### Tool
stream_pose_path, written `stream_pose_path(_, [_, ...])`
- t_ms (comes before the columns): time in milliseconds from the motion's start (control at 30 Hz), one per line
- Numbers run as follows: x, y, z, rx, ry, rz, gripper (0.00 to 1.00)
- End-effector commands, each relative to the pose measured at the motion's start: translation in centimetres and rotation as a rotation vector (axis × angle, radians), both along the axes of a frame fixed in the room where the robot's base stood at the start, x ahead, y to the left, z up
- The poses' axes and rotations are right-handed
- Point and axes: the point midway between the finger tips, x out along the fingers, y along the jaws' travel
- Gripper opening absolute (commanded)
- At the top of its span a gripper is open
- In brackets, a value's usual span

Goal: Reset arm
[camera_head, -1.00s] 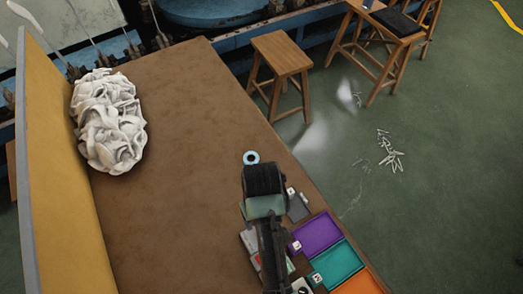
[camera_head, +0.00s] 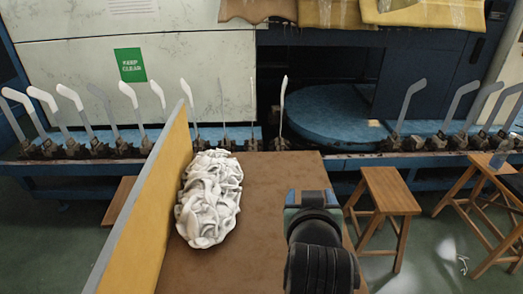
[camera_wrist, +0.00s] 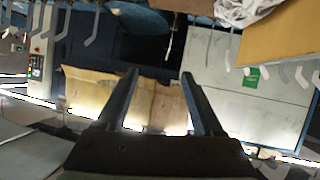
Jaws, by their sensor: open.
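My gripper (camera_wrist: 160,85) shows in the wrist view with its two long dark fingers apart and nothing between them. It is raised, and the machine and brown cardboard lie behind it, upside down in that view. In the head view my arm rises over the right side of the brown table (camera_head: 265,185), and the fingertips cannot be made out there. A pile of white socks (camera_head: 210,200) lies on the table against the yellow board (camera_head: 150,215), to the left of my arm and apart from it. Part of the pile shows at the top of the wrist view (camera_wrist: 240,10).
Behind the table runs a blue machine with a round blue platform (camera_head: 325,115) and a row of upright grey sock forms (camera_head: 70,100). Wooden stools (camera_head: 390,195) stand to the right. A green sign (camera_head: 130,65) is on the machine's wall. The table between pile and arm is clear.

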Motion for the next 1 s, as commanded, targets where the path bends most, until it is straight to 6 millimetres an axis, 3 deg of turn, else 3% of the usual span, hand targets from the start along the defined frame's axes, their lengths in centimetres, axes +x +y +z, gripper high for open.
stream_pose_path(33, [0.4,0.8,4.0,-0.009,-0.122,0.011,0.69])
stream_pose_path(167, [-0.2,2.8,13.7,-0.019,-0.420,0.038,0.69])
stream_pose_path(300, [-3.6,5.3,23.6,-0.016,-0.735,0.079,0.69])
stream_pose_path(400, [-7.1,6.8,29.3,-0.008,-0.937,0.110,0.69])
stream_pose_path(500, [-10.6,7.9,33.3,0.003,-1.094,0.135,0.69])
stream_pose_path(600, [-13.2,8.6,35.7,0.010,-1.200,0.155,0.69])
stream_pose_path(700, [-14.5,8.9,36.8,0.015,-1.252,0.164,0.69])
stream_pose_path(1000, [-14.7,8.9,36.9,0.016,-1.259,0.167,0.69])
